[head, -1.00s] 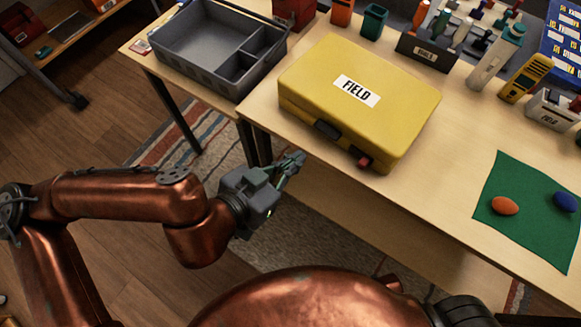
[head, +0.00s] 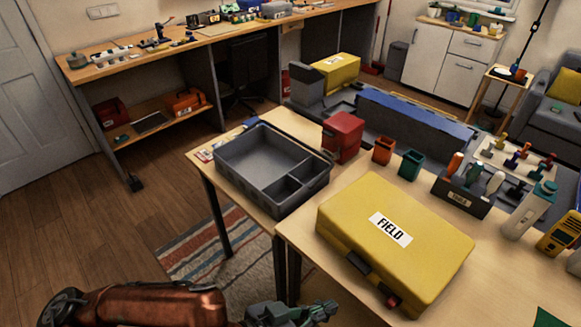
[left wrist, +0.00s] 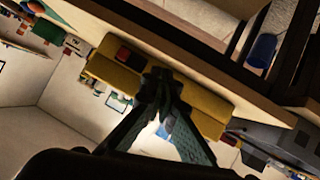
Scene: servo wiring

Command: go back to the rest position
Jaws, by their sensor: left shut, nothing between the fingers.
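My left gripper (head: 318,311) shows at the bottom edge of the head view, in front of the table's near edge and below the yellow case. It is shut and empty. In the left wrist view its two fingers (left wrist: 160,88) meet at their tips, with the yellow case (left wrist: 205,108) behind them. In the head view the closed yellow case (head: 400,240), labelled FIELD, lies on the light wood table (head: 312,252). My right gripper is not in view.
A grey divided tray (head: 245,172) stands left of the case. A red box (head: 342,136), an orange cup (head: 384,150) and a green cup (head: 411,164) stand behind. A workbench (head: 200,42) runs along the back wall. Wood floor (head: 130,235) is clear at left.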

